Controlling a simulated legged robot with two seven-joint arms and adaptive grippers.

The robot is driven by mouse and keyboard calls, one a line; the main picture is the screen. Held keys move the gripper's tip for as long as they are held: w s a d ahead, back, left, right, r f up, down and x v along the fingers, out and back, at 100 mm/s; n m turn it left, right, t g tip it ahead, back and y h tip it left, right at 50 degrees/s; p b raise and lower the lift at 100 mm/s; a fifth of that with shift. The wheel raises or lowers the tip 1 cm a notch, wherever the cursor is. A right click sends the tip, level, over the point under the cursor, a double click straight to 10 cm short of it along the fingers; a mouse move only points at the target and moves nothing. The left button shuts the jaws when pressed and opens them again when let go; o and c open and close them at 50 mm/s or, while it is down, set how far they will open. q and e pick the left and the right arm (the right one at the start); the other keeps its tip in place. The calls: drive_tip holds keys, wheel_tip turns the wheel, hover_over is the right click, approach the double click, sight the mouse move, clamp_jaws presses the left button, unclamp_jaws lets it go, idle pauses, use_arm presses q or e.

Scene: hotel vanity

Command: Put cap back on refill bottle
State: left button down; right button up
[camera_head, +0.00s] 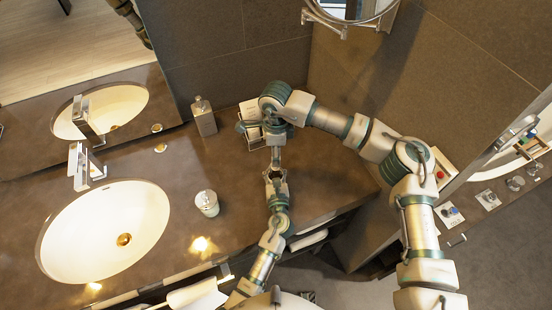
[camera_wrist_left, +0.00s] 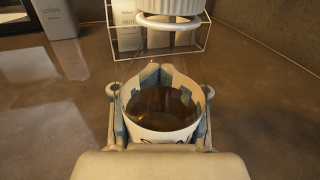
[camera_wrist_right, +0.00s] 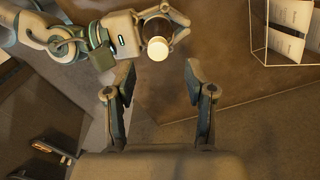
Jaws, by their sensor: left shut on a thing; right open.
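The refill bottle (camera_wrist_left: 160,135) is held in my left gripper (camera_head: 276,178), whose fingers close around its body. In the left wrist view the bottle looks cut open, with a white wall and dark brown inside. The white ribbed cap (camera_wrist_left: 168,8) shows above the bottle's neck ring. In the right wrist view the cap's round white top (camera_wrist_right: 158,48) sits over the dark bottle. I cannot tell if the cap is fully seated. My right gripper (camera_wrist_right: 158,85) is open and empty, with its fingers apart, close to the bottle and apart from the cap.
A wire rack (camera_wrist_left: 205,40) with white cartons stands behind the bottle. A grey lotion dispenser (camera_head: 203,117) is left of it. A white jar (camera_head: 207,203) stands between the sink (camera_head: 60,245) and my left arm. The brown counter (camera_head: 165,190) is clear between them.

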wheel_tip(320, 180, up, 7)
drive_tip(key=shift+r, duration=0.15)
use_arm(q)
drive_tip(key=c, duration=0.5)
unclamp_jaws()
drive_tip(key=s, duration=0.4)
drive_tip(key=s+d, duration=0.1)
drive_tip(key=s, duration=0.7)
drive_tip(key=shift+d, duration=0.15)
